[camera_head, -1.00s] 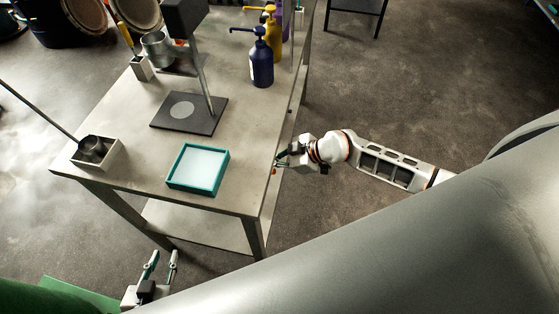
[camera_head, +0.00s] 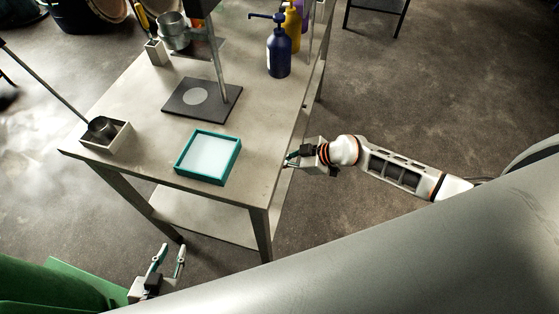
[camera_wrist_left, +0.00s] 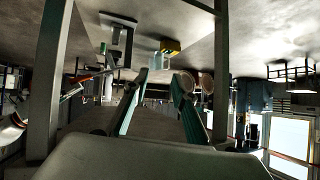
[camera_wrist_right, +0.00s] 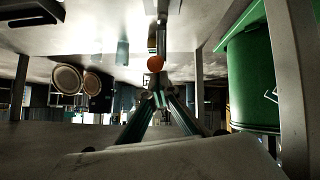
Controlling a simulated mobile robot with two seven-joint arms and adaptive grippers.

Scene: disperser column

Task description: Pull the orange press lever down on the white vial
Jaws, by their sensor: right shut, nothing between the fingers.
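An orange ball (camera_wrist_right: 155,64) on the end of a grey bar shows in the right wrist view, just beyond my right fingertips and apart from them; I cannot tell whether it is the press lever. In the head view my right gripper (camera_head: 287,159) is at the table's right edge, shut and empty; its closed fingers (camera_wrist_right: 160,94) show in the right wrist view. My left gripper (camera_head: 170,254) is open and empty, low in front of the table; its spread fingers (camera_wrist_left: 161,82) show in the left wrist view. I cannot make out a white vial.
The metal table (camera_head: 130,165) carries a teal-rimmed tray (camera_head: 237,160), a dark stand base (camera_head: 230,102) with a column, a white box (camera_head: 121,142) with a cup, and pump bottles, including a blue one (camera_head: 278,55). A green object (camera_head: 45,285) is at lower left.

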